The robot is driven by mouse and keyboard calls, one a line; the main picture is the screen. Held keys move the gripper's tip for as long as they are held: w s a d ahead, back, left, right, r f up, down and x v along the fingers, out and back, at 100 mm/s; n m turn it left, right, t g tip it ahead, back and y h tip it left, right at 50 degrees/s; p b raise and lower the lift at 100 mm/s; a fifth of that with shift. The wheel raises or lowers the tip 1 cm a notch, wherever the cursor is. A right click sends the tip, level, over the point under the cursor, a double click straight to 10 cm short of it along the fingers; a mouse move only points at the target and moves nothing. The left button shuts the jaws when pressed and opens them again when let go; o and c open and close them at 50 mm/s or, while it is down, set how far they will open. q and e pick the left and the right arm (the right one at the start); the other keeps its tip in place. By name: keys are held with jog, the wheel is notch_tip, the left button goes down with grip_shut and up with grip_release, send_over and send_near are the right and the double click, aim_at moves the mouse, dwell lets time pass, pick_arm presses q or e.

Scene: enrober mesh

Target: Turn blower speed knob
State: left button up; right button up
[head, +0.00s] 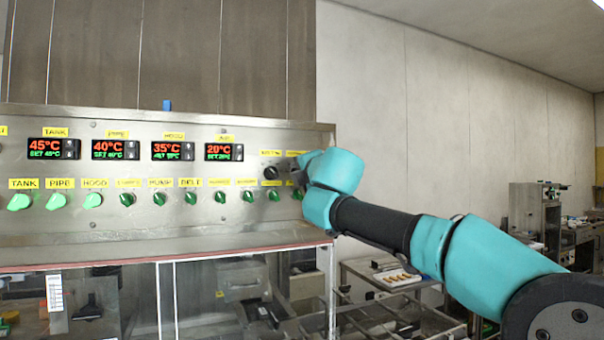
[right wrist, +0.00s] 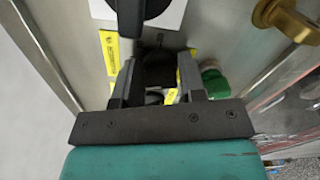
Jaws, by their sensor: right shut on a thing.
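My right gripper (head: 299,174) is at the right end of the steel control panel (head: 240,132). In the right wrist view its two fingers (right wrist: 160,82) are shut on a black knob (right wrist: 158,66), one finger on each side. The gripper and arm mostly hide this knob in the head view. A yellow label (head: 295,153) above it is partly covered, and I cannot read it as the blower speed label. Another black knob (head: 271,172) is just left of the gripper, under its own yellow label (head: 270,153). My left gripper is in neither view.
A row of green knobs (head: 190,198) runs below red-and-green displays (head: 115,150). In the right wrist view, a green knob (right wrist: 215,82) is close beside the right finger. A large black handle (right wrist: 138,14) and a brass fitting (right wrist: 285,17) are near the top.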

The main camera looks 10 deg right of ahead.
jog(key=m, duration=0.6)
jog(key=shift+f+m, duration=0.15)
jog(key=shift+m, duration=0.15)
jog(key=m, duration=0.5)
jog(key=shift+f, duration=0.1)
jog(key=o, duration=0.5)
jog(key=shift+o, duration=0.2)
